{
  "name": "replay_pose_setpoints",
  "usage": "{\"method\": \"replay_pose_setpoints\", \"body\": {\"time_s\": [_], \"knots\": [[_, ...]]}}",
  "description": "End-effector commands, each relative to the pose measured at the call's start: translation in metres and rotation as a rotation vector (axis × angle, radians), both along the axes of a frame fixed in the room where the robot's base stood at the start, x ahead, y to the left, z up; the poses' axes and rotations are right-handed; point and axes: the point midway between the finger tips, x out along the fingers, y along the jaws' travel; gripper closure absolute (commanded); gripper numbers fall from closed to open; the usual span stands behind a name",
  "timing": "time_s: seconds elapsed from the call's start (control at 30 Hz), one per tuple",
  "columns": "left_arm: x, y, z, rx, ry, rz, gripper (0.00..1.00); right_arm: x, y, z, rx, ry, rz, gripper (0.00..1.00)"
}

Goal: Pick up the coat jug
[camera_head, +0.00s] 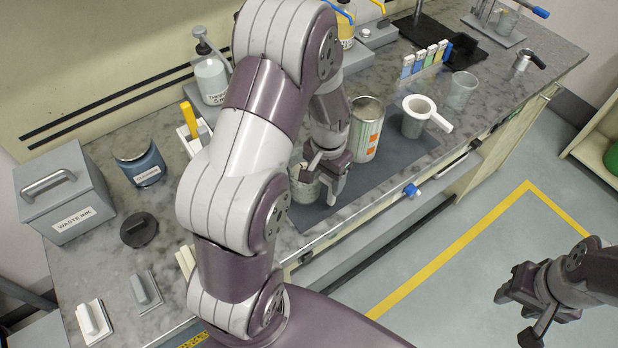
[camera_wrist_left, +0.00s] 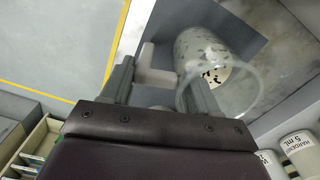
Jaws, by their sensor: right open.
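A jug with a pale, speckled, see-through wall, which I take for the coat jug (camera_wrist_left: 213,52), shows in the left wrist view with a light handle (camera_wrist_left: 155,75). In the head view it (camera_head: 303,188) stands on the dark mat, partly hidden by my left gripper (camera_head: 322,172). In the left wrist view my left gripper (camera_wrist_left: 160,92) has its fingers wide apart, with the handle between them. The jug's rim overlaps the right-hand finger in that view. My right gripper (camera_head: 527,308) is open and empty over the floor.
A metal can (camera_head: 366,132) with orange marks and a grey cup with a white-rimmed, handled top (camera_head: 414,118) stand right of my left gripper. A clear beaker (camera_head: 461,90) stands farther right. A waste ink box (camera_head: 68,200) is at the left. The counter's front edge is close.

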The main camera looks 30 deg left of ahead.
Motion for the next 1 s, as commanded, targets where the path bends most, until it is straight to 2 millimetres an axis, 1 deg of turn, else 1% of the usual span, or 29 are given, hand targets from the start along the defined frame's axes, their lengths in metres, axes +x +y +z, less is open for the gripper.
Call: {"method": "replay_pose_setpoints", "body": {"time_s": [0.03,0.07,0.1,0.13,0.37,0.47,0.57,0.7,0.8,0.9,1.0], "knots": [[0.0,0.0,0.0,0.0,0.0,0.0,0.68,0.0,0.0,0.0,0.0,0.0,0.0,0.57],[0.0,0.0,0.0,0.0,0.0,0.0,0.78,0.0,0.0,0.0,0.0,0.0,0.0,0.57],[0.0,0.0,0.0,0.0,0.0,0.0,0.91,0.0,0.0,0.0,0.0,0.0,0.0,0.57],[0.0,0.0,0.0,0.0,0.0,0.0,0.98,0.0,0.0,0.0,0.0,0.0,0.0,0.57],[0.0,0.0,0.0,0.0,-0.001,0.0,0.98,0.0,0.0,0.0,0.0,0.0,0.0,0.57],[0.001,0.0,0.006,0.0,-0.004,0.0,0.98,0.0,0.0,-0.001,0.0,0.0,0.0,0.57],[0.002,0.0,0.026,0.002,-0.009,0.0,0.98,0.0,0.0,-0.004,0.0,0.0,0.0,0.57],[0.002,0.0,0.062,0.002,-0.008,0.0,0.98,0.0,0.0,-0.008,0.0,0.0,0.0,0.57],[0.001,0.0,0.083,0.001,-0.005,0.0,0.98,0.0,0.0,-0.01,0.0,0.0,0.0,0.57],[0.001,0.0,0.096,0.001,-0.005,0.0,0.98,0.0,0.0,-0.01,0.0,0.0,0.0,0.57],[0.0,0.0,0.101,0.001,-0.002,0.0,0.98,0.0,0.0,-0.01,0.0,0.0,0.0,0.57]]}}
